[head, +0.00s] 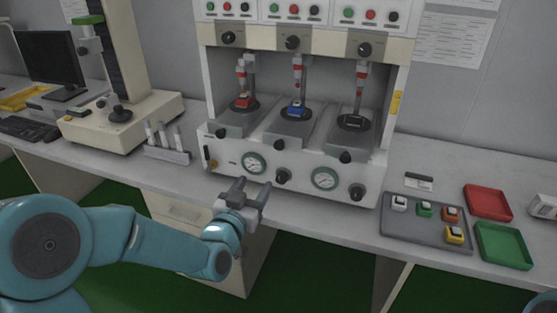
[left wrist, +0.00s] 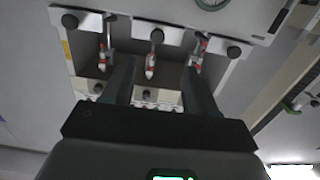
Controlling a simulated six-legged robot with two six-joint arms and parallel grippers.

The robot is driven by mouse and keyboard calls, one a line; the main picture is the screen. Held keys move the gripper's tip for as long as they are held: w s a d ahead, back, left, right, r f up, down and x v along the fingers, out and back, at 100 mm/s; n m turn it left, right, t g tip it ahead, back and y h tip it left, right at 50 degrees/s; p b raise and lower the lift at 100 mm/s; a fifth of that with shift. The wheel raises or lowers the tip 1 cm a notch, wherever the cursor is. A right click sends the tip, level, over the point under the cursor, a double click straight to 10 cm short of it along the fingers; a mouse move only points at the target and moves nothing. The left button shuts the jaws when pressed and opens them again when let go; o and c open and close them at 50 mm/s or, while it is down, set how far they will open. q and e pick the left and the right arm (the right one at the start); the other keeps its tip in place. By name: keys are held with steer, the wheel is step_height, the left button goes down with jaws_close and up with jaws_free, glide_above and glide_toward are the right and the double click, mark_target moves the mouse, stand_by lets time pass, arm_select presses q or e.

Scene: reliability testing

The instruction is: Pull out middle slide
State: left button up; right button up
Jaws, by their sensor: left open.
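The white test machine (head: 225,160) has three grey slides side by side under its presses. The middle slide (head: 285,130) carries a blue switch (head: 296,109) and has a black knob (head: 278,139) at its front. It sits in line with the slides on either side. My left gripper (head: 252,187) is open and empty in front of the machine's lower panel, below the middle slide and apart from its knob. In the left wrist view the middle slide's knob (left wrist: 157,35) shows beyond and between my open fingers (left wrist: 161,75). My right gripper is out of view.
The left slide (head: 236,122) holds a red switch; the right slide (head: 346,137) holds a black one. Gauges and knobs line the lower panel. A grey tray (head: 400,229) with several switches and red (head: 488,201) and green (head: 503,246) trays lie to the right.

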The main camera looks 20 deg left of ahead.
mark_target(278, 146)
arm_select(q)
steer(key=w+p, duration=0.1)
steer(key=w, duration=0.4)
steer(key=w+p, duration=0.1)
steer(key=w, duration=0.5)
steer(key=w+r+p, duration=0.1)
steer(key=w, duration=0.4)
steer(key=shift+w+d, duration=0.2)
steer(key=shift+d, duration=0.2)
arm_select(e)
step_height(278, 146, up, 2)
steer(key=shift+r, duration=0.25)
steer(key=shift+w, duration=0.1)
